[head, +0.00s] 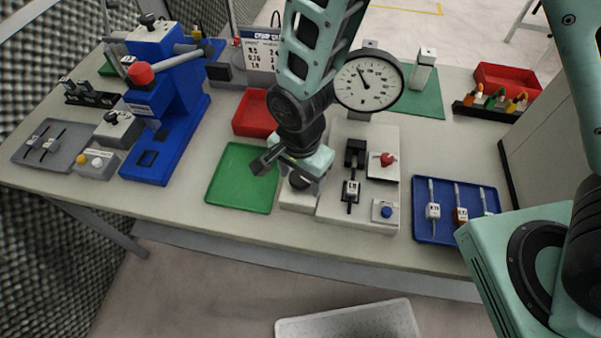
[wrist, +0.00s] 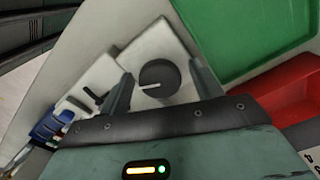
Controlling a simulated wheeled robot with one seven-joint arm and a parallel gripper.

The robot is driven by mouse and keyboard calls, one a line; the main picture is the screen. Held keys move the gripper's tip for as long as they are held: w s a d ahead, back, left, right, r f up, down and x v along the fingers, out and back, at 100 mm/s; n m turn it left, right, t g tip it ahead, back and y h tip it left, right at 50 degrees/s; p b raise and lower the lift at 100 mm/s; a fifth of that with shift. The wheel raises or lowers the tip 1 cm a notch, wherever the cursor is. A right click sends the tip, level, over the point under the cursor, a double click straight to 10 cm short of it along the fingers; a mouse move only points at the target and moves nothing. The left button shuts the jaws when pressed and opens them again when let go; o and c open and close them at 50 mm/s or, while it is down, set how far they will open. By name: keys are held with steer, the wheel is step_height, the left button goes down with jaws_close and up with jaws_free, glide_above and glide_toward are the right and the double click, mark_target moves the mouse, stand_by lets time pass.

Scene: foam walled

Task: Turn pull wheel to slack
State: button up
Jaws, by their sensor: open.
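The pull wheel is a dark round knob with a white pointer line (wrist: 158,78), on a pale block of the pull tester. In the wrist view it lies between my gripper's two fingers (wrist: 162,88), with gaps visible on both sides. In the head view the wheel (head: 300,182) shows partly, just under my gripper (head: 285,168), which hides some of it. My gripper is open and empty. The pull tester's base (head: 335,212) carries a round dial gauge (head: 368,81). No slack marking is readable.
A green tray (head: 240,178) lies left of the wheel and a red bin (head: 255,113) behind it. A blue press (head: 165,100) stands farther left. A blue tray with tagged pieces (head: 455,235) lies right of the tester. A red knob (head: 386,159) and blue button (head: 386,211) are close by.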

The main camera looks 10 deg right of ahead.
steer(key=c, duration=1)
steer(key=shift+o, duration=0.2)
steer(key=shift+n, duration=0.3)
steer(key=n, duration=0.4)
steer(key=n+b, duration=0.1)
steer(key=n, duration=1.7)
steer(key=shift+n, duration=0.3)
